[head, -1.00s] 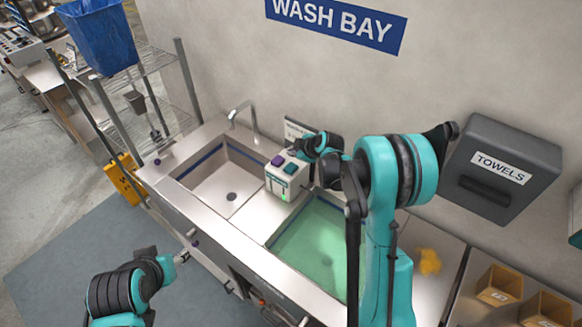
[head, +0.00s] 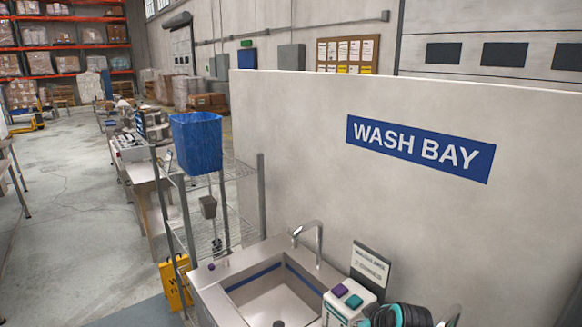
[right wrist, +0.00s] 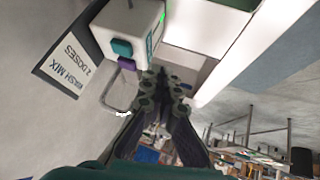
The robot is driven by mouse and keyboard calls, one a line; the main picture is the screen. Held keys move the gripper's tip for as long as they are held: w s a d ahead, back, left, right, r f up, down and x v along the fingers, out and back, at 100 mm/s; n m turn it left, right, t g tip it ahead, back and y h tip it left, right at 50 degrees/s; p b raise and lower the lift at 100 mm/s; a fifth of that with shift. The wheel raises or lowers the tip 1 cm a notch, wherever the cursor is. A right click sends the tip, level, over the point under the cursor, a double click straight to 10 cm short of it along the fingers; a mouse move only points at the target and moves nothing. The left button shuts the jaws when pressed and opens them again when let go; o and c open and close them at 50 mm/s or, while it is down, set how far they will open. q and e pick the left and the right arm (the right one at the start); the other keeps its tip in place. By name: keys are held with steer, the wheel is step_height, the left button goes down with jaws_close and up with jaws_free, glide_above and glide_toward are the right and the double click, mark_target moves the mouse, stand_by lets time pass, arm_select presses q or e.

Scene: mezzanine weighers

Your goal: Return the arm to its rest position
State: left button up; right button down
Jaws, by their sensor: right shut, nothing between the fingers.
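My right gripper (right wrist: 160,85) shows in the right wrist view with its dark fingers together and nothing between them. It is beside the white dispenser box (right wrist: 140,25), which has a teal button and a purple button and a green light. I cannot tell the exact gap between them. In the head view the dispenser (head: 340,309) stands at the bottom edge, with a dark and teal part of my right arm just to its right. The rest of that arm is cut off below. My left gripper is out of view.
The sink basin (head: 238,298) and tap (head: 318,242) are left of the dispenser. A small sign (head: 369,265) stands behind it. The WASH BAY wall (head: 300,150) rises behind. A wire rack (head: 235,172) with a blue bin (head: 196,142) stands left.

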steer(key=s+f+m+b, duration=0.3)
steer(key=s+f+b, duration=0.2)
steer(key=s, duration=0.4)
steer(key=s+f+m+h+b, duration=0.1)
steer(key=s+f+m+b, duration=0.2)
steer(key=s, duration=0.7)
step_height(320, 180, down, 5)
steer(key=shift+s+r+m+h+b, duration=0.2)
steer(key=shift+m+h+b, duration=0.1)
steer(key=shift+b, duration=0.75)
steer(key=shift+f, duration=0.1)
